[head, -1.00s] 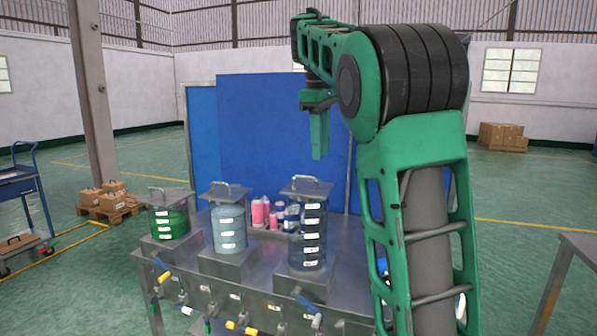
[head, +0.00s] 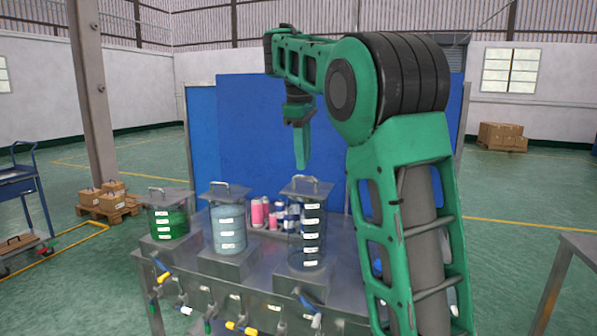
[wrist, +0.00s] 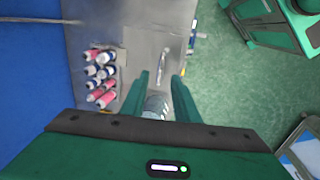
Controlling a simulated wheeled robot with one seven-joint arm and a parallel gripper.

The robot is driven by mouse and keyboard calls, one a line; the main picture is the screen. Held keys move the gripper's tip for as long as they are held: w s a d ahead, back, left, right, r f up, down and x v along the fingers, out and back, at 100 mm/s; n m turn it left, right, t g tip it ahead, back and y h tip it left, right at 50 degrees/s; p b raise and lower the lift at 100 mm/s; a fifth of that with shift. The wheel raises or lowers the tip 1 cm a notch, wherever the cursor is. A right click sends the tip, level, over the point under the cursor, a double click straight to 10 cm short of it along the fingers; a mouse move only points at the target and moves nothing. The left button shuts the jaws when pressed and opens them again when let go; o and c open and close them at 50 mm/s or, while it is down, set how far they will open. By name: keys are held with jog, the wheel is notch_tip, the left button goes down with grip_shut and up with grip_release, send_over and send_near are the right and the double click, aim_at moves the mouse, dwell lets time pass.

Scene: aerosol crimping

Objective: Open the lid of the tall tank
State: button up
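The tall tank (head: 312,238) is a clear cylinder with dark contents and several white labels, standing at the right of the row of tanks. Its flat steel lid (head: 290,191) lies on top, closed, with a bar handle (head: 304,179) standing up. In the head view my gripper (head: 302,166) points down just above this handle, apparently apart from it. In the wrist view my gripper (wrist: 160,77) has its two green fingers apart, with nothing held between them. A pale bar that looks like the handle (wrist: 163,65) shows just beyond the fingertips.
A light-blue tank (head: 229,229) and a green tank (head: 168,220) with similar lids stand to the left. Pink, white and blue cans (head: 262,212) stand behind. Valves with coloured levers line the front of the steel table (head: 257,284). A blue panel (head: 250,130) rises behind.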

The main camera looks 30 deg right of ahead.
aim_at(303, 192)
jog(key=shift+w+d+f, duration=0.1)
jog(key=shift+f, duration=0.85)
jog(key=shift+w+d+f, duration=0.1)
jog(key=shift+f, duration=0.85)
